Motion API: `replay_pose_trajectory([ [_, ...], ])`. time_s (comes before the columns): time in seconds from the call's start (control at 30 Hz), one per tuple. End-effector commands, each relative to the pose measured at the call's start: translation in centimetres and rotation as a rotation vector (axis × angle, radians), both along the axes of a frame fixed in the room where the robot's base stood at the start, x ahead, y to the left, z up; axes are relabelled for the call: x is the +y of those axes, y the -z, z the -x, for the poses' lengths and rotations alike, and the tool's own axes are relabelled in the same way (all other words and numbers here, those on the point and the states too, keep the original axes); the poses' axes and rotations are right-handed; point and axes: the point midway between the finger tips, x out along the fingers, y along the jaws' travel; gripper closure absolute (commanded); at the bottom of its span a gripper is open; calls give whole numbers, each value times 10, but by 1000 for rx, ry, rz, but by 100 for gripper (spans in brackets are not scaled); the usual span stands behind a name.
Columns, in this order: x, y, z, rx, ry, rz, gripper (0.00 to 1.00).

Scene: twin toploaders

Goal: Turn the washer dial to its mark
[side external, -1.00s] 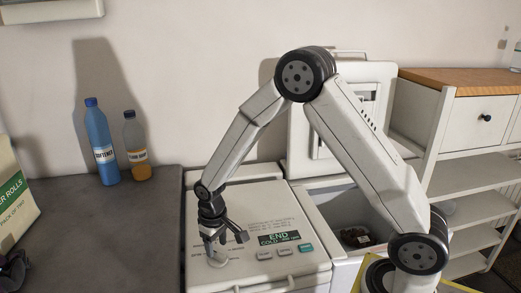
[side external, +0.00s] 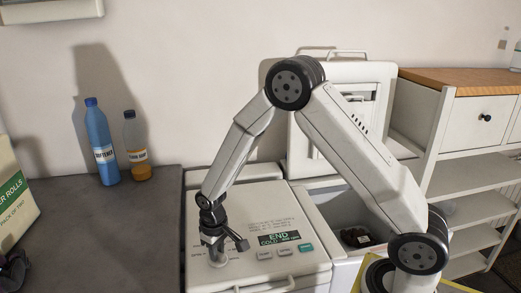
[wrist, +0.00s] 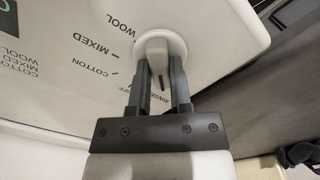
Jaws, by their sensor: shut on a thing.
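The washer dial (wrist: 157,45) is a pale round knob with a raised bar, on the white washer top (wrist: 75,105). Printed labels WOOL, MIXED and COTTON with tick marks lie left of it in the wrist view; another label beside the fingers is partly hidden. The dial also shows at the front left of the panel in the side view (side external: 220,262). My gripper (wrist: 160,75) has its two dark fingers on either side of the dial's bar, shut on it. In the side view my gripper (side external: 217,250) points down at the dial.
A blue bottle (side external: 102,150) and an orange-filled bottle (side external: 136,155) stand on the grey counter (side external: 110,230) at left.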

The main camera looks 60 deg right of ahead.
Motion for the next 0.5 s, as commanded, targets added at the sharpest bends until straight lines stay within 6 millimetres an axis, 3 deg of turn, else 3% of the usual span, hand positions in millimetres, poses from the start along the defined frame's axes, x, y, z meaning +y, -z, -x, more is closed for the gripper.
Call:
replay_pose_trajectory([
  [0.5, 0, 0, 0, 1, 132, 0, 100],
])
